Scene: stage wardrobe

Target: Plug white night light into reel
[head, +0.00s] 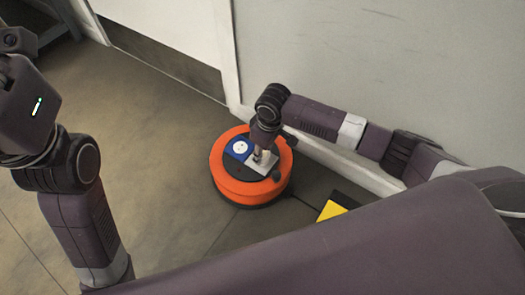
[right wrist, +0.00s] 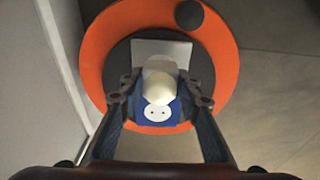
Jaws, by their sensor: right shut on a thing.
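The reel is an orange drum on the floor, seen in the head view (head: 224,181) and filling much of the right wrist view (right wrist: 222,55). Its dark top carries a blue socket panel with a round white outlet (head: 240,147), which also shows in the right wrist view (right wrist: 158,113). My right gripper (head: 261,156) is over the reel's top, shut on the white night light (right wrist: 158,82). The light overlaps the outlet's edge in the wrist view; whether they touch is unclear. Its prongs are hidden. My left arm is at the left, its fingers out of view.
A pale grey plate (right wrist: 160,48) lies on the reel's top beside the socket. A pale wall (head: 390,80) stands close behind the reel. A yellow and black item (head: 331,211) lies right of it. The floor to the left (head: 150,150) is clear.

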